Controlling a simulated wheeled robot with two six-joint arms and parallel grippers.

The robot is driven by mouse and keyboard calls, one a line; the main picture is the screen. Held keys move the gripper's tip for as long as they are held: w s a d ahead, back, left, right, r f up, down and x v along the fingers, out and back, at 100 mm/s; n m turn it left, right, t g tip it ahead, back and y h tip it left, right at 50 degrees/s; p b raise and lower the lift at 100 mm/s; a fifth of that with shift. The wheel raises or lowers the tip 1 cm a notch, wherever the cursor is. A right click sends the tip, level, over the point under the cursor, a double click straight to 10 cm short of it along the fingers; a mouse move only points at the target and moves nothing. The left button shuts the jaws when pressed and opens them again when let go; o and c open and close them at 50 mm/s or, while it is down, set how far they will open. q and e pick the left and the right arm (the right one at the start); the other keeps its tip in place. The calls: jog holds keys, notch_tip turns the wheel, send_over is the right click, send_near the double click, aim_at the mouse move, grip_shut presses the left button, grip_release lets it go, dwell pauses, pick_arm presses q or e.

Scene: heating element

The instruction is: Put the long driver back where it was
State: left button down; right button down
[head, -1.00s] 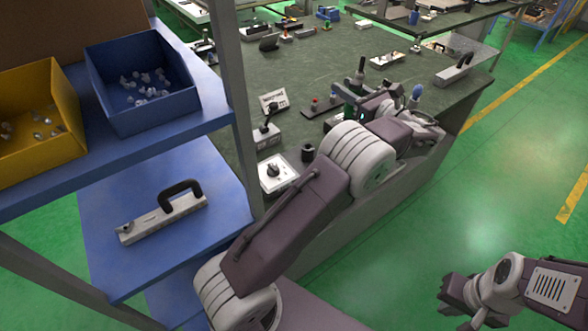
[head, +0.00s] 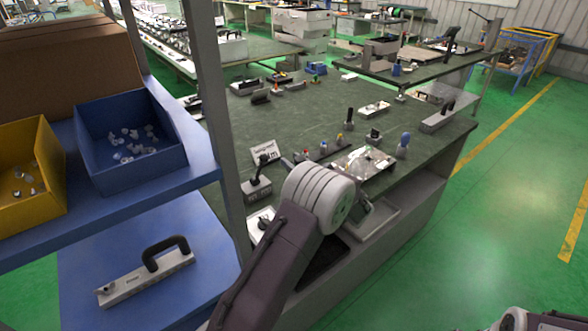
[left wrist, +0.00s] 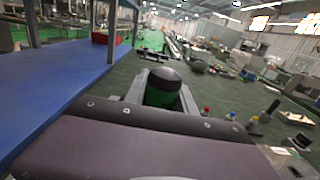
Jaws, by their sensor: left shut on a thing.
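The long driver's black and green handle (left wrist: 163,88) stands between the two grey fingers of my left gripper (left wrist: 160,94) in the left wrist view. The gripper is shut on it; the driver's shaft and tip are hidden. In the head view my own arm's big round joint covers most of this gripper, at the front edge of the green bench (head: 300,115). A blue-handled tool (head: 404,142) stands upright on the bench, and a dark-handled tool (head: 349,116) stands farther back. My right gripper is out of view; only a bit of that arm shows at bottom right.
A pale plate with small parts (head: 362,166) lies near the bench's front edge. A blue shelf (head: 95,210) with a blue bin (head: 130,140) and a yellow bin (head: 28,175) is at left.

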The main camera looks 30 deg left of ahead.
pick_arm(q)
notch_tip(320, 180, down, 2)
jog(key=shift+w+f, duration=0.1)
jog(key=shift+f, duration=0.05)
jog(key=shift+f, duration=0.1)
jog(key=shift+f, duration=0.15)
jog(key=c, duration=1)
grip_release()
